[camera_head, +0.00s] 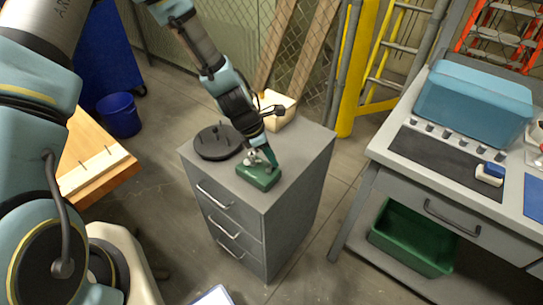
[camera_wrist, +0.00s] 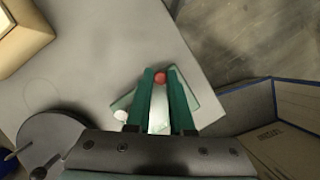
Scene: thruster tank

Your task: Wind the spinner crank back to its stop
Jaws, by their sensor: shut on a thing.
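The spinner is a small green box (camera_head: 258,178) on top of the grey drawer cabinet, with a silvery part (camera_head: 250,157) on its upper side. My gripper (camera_head: 270,158) reaches down onto the box from above. In the wrist view my gripper's two teal fingers (camera_wrist: 160,74) close around a red knob (camera_wrist: 160,78), which I take to be the crank's handle. The green box (camera_wrist: 196,94) shows behind the fingers, with a white round part (camera_wrist: 121,115) at its left. The fingers hide most of the crank, so its angle and its stop cannot be seen.
A dark round disc (camera_head: 218,142) lies beside the box on the cabinet top (camera_head: 205,170). A pale wooden box (camera_head: 281,103) stands behind my gripper. An open blue-edged case or box (camera_wrist: 270,110) shows at right in the wrist view. A workbench (camera_head: 400,165) stands at right.

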